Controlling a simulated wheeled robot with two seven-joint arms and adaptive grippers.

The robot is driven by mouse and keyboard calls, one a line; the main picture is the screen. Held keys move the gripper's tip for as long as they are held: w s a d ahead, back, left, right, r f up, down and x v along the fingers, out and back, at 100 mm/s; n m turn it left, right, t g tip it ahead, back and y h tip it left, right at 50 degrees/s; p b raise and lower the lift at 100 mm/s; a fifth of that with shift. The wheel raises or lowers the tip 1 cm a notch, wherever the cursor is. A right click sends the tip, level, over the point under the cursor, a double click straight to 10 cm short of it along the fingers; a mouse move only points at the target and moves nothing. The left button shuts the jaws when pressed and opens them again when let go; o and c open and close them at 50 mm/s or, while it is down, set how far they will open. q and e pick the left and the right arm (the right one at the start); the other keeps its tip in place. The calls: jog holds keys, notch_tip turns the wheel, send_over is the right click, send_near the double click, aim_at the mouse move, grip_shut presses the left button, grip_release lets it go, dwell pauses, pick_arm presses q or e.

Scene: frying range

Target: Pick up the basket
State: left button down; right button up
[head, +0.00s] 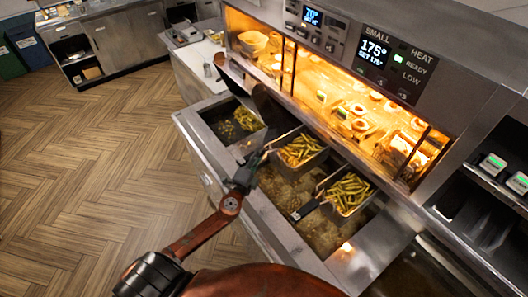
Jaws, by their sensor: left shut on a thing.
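A metal fry basket (303,162) full of fries sits over the fryer's oil in the middle of the head view, its handle toward my arm. My left gripper (257,161) is at that handle on the near side and is shut on it. The fingers are small and dark here, so the exact grip is hard to see. A second basket (348,212) with fries stands to the right, its dark handle (307,208) pointing left and free. My right gripper is not in view.
The steel fryer (285,232) holds bubbling oil, and another vat with fries (232,128) lies to the left. A lit warming cabinet (350,95) with food overhangs the back. Shelves (490,190) stand at right. The wooden floor (90,170) at left is clear.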

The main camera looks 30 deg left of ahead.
pick_arm(q)
jog(key=s+a+b, duration=0.2)
jog(key=s+b, duration=0.1)
jog(key=s, duration=0.3)
jog(key=s+a+b, duration=0.3)
jog(key=s, duration=0.4)
jog(key=shift+s+a, duration=0.3)
jog(key=shift+r, duration=0.1)
